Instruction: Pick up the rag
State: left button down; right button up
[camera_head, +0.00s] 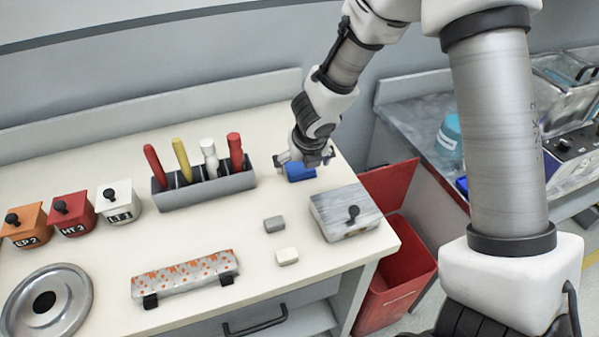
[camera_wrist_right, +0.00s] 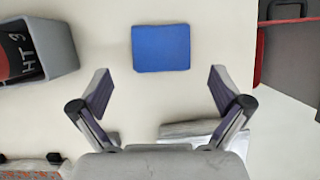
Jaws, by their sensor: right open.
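A blue folded cloth, which looks like the rag (camera_head: 301,173), lies flat on the cream worktop near its back right part. My right gripper (camera_head: 304,158) is just above it in the head view and covers part of it. In the right wrist view the rag (camera_wrist_right: 161,48) shows whole as a blue square, beyond and between the open fingertips of my right gripper (camera_wrist_right: 160,90). The fingers are apart with nothing between them and do not touch the rag. My left gripper is not in view.
A grey rack (camera_head: 205,190) with several upright handles stands left of the rag. A grey lidded box (camera_head: 343,212) stands to the right front. A grey block (camera_head: 274,224) and a white block (camera_head: 287,256) lie nearer. A red bin (camera_head: 398,275) stands beyond the worktop's right edge.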

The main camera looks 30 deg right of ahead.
aim_at(301, 169)
jog(key=b+x, duration=0.1)
jog(key=x, duration=0.2)
jog(key=shift+w+d, duration=0.1)
jog(key=shift+w+f, duration=0.1)
jog(key=shift+w, duration=0.05)
jog(key=shift+c, duration=1.1)
jog(key=shift+s, duration=0.2)
jog(key=c, duration=0.8)
notch_tip(301, 169, up, 10)
jog(key=p, duration=0.7)
jog(key=shift+w, duration=0.1)
jog(key=shift+c, duration=0.5)
